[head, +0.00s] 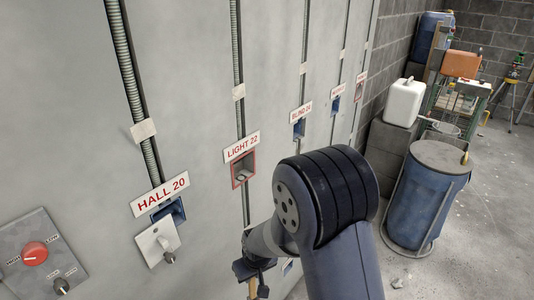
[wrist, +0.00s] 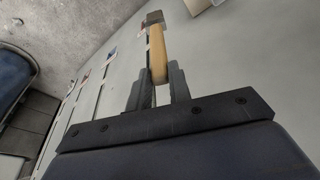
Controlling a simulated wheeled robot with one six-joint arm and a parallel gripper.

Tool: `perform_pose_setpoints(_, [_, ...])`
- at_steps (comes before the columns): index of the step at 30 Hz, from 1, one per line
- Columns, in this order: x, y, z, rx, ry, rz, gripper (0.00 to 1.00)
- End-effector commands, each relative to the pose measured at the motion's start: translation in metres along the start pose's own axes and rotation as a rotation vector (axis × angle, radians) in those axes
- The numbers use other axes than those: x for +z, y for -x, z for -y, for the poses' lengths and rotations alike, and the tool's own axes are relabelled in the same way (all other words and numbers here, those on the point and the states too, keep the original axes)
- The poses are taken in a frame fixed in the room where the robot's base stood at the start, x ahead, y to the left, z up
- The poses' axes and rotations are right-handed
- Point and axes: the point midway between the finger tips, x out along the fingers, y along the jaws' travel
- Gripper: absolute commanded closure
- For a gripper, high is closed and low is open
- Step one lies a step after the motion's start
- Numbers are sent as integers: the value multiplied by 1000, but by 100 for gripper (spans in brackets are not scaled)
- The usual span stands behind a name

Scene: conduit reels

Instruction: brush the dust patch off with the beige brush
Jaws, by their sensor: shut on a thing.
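My gripper (wrist: 160,88) is shut on the beige brush (wrist: 158,52), gripping its handle between the two dark fingers. The brush's grey-brown head (wrist: 154,18) points away from the fingers, near the pale wall panel. In the head view my gripper (head: 254,272) is low in front of the panel, partly behind my arm. A short piece of the brush handle (head: 252,289) shows below it, at the frame's bottom edge. I cannot make out the dust patch in either view. Whether the brush touches the panel cannot be told.
The grey panel (head: 190,60) carries vertical conduits and labelled boxes, such as HALL 20 (head: 160,197) and LIGHT 22 (head: 242,147). A control box with a red knob (head: 35,253) is at lower left. A blue barrel (head: 428,195) stands right; open floor lies beyond.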

Motion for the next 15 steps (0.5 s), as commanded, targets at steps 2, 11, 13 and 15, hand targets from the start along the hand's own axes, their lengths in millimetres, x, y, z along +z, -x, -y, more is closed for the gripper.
perform_pose_setpoints(2, [7, 2, -32, 20, -79, 1, 100])
perform_pose_setpoints(11, [44, 12, -126, 87, -342, -1, 100])
perform_pose_setpoints(13, [53, 15, -143, 100, -393, -1, 100])
perform_pose_setpoints(15, [62, 17, -156, 110, -434, -1, 100])
